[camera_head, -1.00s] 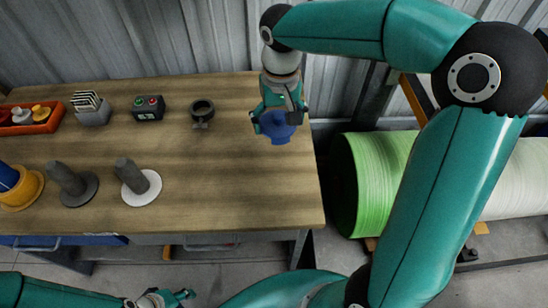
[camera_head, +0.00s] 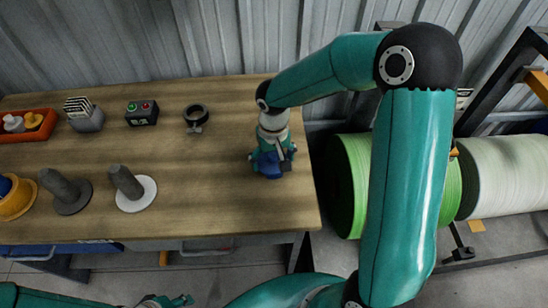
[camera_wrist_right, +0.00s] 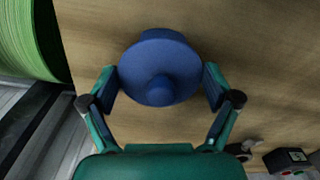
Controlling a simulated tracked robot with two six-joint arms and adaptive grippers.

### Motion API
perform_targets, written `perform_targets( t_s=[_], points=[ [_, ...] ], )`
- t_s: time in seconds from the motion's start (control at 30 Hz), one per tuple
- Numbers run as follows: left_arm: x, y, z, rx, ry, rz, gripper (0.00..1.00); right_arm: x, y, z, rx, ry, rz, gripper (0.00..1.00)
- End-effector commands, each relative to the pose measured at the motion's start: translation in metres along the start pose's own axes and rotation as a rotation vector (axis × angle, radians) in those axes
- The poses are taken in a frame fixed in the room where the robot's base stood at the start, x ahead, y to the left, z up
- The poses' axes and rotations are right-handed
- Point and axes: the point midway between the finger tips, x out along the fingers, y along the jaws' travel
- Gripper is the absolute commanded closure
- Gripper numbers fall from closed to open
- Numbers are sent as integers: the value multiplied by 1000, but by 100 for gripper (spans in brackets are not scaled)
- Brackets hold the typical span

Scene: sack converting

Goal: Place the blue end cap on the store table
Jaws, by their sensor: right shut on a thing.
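The blue end cap (camera_head: 272,170) is at the right end of the wooden store table (camera_head: 215,180). My right gripper (camera_head: 271,160) is shut on it from above and hides much of it in the head view. In the right wrist view, the cap (camera_wrist_right: 160,70) shows as a round blue disc with a central knob, between the two fingers of my right gripper (camera_wrist_right: 160,85). The cap is close over the tabletop; I cannot tell whether it touches. My left gripper (camera_head: 178,300) is at the bottom edge of the head view, off the table, and its jaws are too small to read.
A green roll (camera_head: 345,185) lies right of the table. The table around the cap is clear.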

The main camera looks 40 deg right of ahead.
Motion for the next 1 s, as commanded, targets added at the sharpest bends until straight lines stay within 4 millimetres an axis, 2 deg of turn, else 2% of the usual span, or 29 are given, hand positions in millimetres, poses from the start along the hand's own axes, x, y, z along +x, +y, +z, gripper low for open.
perform_targets(
  t_s=[0.2,0.23,0.3,0.73,0.87,1.0],
  points=[
    [2,-1,0,0,0,0,60,2,0,0,0,0,0,41],
    [1,0,0,0,0,0,60,1,0,0,0,0,0,7],
    [1,0,0,0,0,0,60,0,0,0,0,0,0,0],
    [0,0,0,0,0,0,60,-5,0,-1,-1,1,0,0],
    [0,0,0,0,0,0,60,-20,0,-1,0,4,0,0],
    [-1,0,0,0,0,0,60,-47,-1,-2,0,6,-1,0]
  ],
)
